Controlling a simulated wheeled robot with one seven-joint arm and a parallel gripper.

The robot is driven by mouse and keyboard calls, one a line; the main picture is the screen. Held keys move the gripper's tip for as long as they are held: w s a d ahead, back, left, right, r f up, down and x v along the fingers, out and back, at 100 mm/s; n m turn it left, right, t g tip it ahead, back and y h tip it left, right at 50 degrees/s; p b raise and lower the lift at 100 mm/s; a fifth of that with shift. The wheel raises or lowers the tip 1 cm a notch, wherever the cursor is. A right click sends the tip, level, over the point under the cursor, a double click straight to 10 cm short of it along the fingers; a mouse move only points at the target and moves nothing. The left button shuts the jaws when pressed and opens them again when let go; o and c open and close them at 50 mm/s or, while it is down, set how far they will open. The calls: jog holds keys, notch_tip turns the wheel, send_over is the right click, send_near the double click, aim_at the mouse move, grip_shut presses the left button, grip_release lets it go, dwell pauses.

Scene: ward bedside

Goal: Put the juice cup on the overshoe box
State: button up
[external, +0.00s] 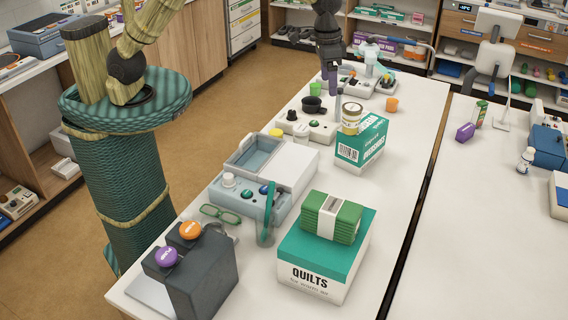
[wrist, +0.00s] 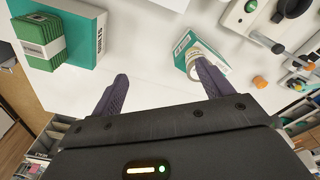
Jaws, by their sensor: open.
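The overshoe box (external: 348,155), green and white with a barcode, stands mid-table; it also shows in the wrist view (wrist: 182,46). A jar with a white label and gold bands (external: 351,121) sits on top of it. A small orange cup (external: 391,104) stands on the table behind the box and shows in the wrist view (wrist: 260,82). A small green cup (external: 315,89) stands further left. I cannot tell for sure which is the juice cup; no label is readable. My gripper (external: 331,88) is open and empty, above the far part of the table, fingers apart in the wrist view (wrist: 162,76).
A quilts box (external: 310,281) with a green banded bundle (external: 333,217) stands in front. Grey devices (external: 250,197) and a black-cupped device (external: 308,127) line the left side. More equipment crowds the far end. The table's right strip is clear; a gap separates it from another table (external: 480,230).

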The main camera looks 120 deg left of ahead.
jog(key=s+d+f+m, duration=0.1)
jog(key=s+d+m, duration=0.2)
jog(key=s+d, duration=0.6)
jog(key=s+d+f+m+t, duration=0.1)
jog(key=s+d+f+m, duration=0.1)
jog(key=s+d, duration=0.8)
jog(key=s+m, duration=0.1)
jog(key=s, duration=0.5)
jog(key=shift+d+m+t, duration=0.25)
jog(key=shift+m+t, duration=0.05)
